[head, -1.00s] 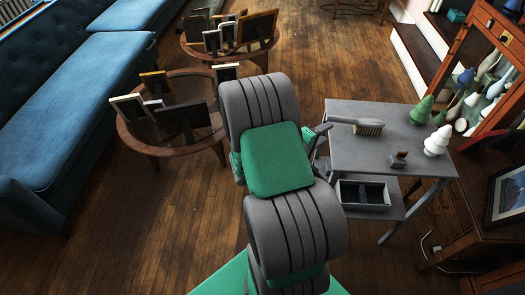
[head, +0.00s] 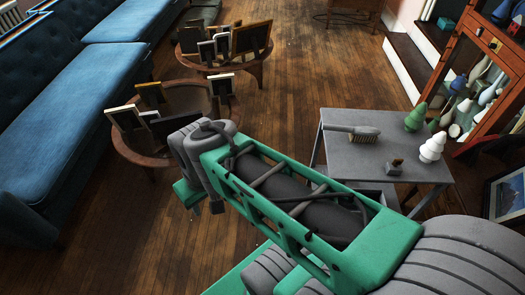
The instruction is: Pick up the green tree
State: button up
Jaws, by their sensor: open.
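The green tree (head: 416,118) stands upright on the grey side table (head: 365,155) near its right edge. A white tree (head: 432,148) of similar shape stands just in front of it. My gripper (head: 206,209) shows partly at the far end of my arm, left of centre and well to the left of the side table. It is apart from the tree, and nothing shows between its jaws. My arm's links hide part of the gripper and the table's front and lower shelf.
Two round tables with picture frames (head: 250,38) stand at the left, by a blue sofa (head: 75,110). A cabinet with figurines (head: 485,85) is at the right. Wooden floor (head: 310,70) is clear behind.

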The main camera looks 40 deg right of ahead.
aim_at(415, 121)
jog(key=z, duration=3.95)
jog(key=i, duration=1)
jog(key=u, duration=4)
